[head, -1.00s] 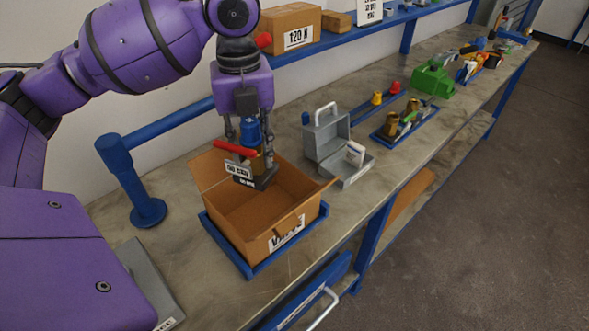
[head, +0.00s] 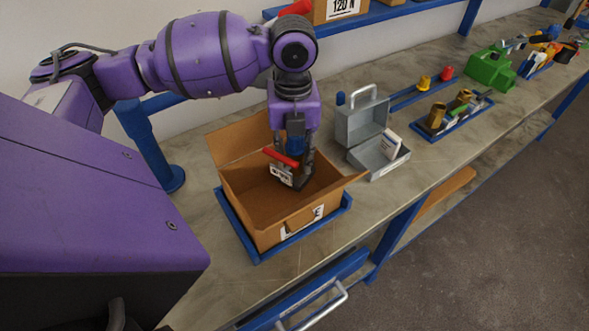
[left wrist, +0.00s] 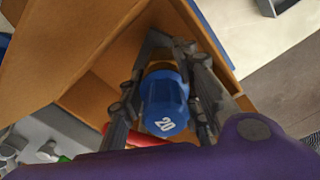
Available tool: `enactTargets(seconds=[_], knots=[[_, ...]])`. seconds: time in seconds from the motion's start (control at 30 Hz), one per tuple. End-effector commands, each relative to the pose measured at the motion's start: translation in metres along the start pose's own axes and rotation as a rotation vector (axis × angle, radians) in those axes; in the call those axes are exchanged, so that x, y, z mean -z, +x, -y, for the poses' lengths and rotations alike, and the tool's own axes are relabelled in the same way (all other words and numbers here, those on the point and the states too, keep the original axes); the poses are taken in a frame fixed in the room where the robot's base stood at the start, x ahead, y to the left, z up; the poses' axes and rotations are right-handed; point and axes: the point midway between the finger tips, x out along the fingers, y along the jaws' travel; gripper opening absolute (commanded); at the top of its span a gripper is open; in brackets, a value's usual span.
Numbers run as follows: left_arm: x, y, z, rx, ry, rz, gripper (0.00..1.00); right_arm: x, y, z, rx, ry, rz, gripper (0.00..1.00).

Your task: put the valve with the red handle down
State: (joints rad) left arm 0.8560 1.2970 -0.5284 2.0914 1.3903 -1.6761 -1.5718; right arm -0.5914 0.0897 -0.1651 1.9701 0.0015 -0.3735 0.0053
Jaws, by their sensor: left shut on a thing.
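The valve with the red handle (head: 281,157) is in my left gripper (head: 293,180), inside the open cardboard box (head: 235,187). Its blue top, marked 20, shows between the fingers in the left wrist view (left wrist: 164,105), and its red handle (left wrist: 135,138) sticks out to the side. A white label hangs on the valve's front. My left gripper is shut on the valve and points down into the box. The fingers and box wall hide the valve's lower end, so I cannot tell whether it touches the box floor. My right gripper is not in view.
The box sits in a blue tray (head: 246,243) on the workbench. An open grey metal case (head: 362,127) stands close on its right. Blue trays with brass fittings (head: 437,115) lie further right. A shelf with a cardboard box (head: 333,8) runs behind.

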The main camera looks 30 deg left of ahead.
Motion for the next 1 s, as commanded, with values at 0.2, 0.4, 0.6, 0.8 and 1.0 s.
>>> enactTargets(seconds=[0.2,0.4,0.6,0.8,1.0], knots=[[-0.001,0.015,0.001,0.003,-0.001,0.004,0.00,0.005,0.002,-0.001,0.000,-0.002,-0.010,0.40],[0.000,0.035,0.000,0.001,-0.001,0.001,0.00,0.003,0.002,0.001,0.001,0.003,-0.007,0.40],[-0.001,0.058,0.001,0.002,-0.001,0.003,0.00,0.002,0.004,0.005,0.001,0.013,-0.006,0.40],[-0.001,0.058,0.001,0.004,0.000,0.005,0.00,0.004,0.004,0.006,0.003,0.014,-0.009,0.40],[-0.001,0.062,0.000,0.001,-0.001,0.003,0.34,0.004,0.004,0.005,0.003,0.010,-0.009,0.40]])
